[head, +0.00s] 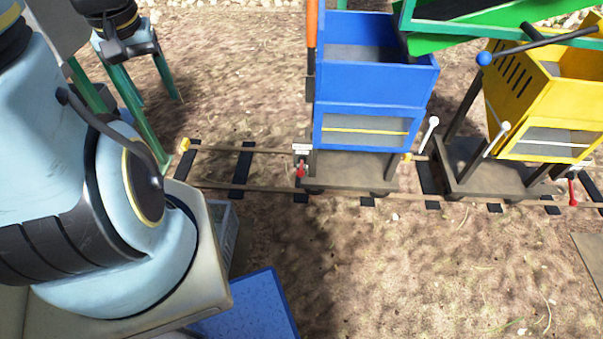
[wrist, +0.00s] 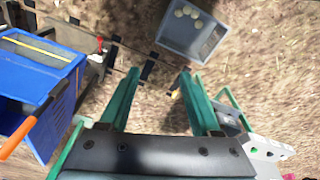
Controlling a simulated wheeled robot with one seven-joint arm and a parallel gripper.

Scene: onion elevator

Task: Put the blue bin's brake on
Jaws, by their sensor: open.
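The blue bin (head: 370,65) stands upright on a dark cart on the rails, centre top in the head view. It also shows at the left of the wrist view (wrist: 42,62). A small red-handled lever (head: 301,169) is at the cart's left end, below a white plate; it is small and red in the wrist view (wrist: 100,43). A white-tipped lever (head: 430,132) slants up at the cart's right end. Which lever is the brake is not marked. My gripper (head: 171,135) is open and empty, left of the bin and apart from both levers. Its teal fingers (wrist: 160,73) point towards the rail area.
A yellow bin (head: 545,85) with similar levers stands on a cart at the right. An orange bar (head: 311,40) rises at the blue bin's left side. A green chute (head: 480,30) hangs above. A grey crate (wrist: 195,32) holds several pale round things. Bare ground lies in front.

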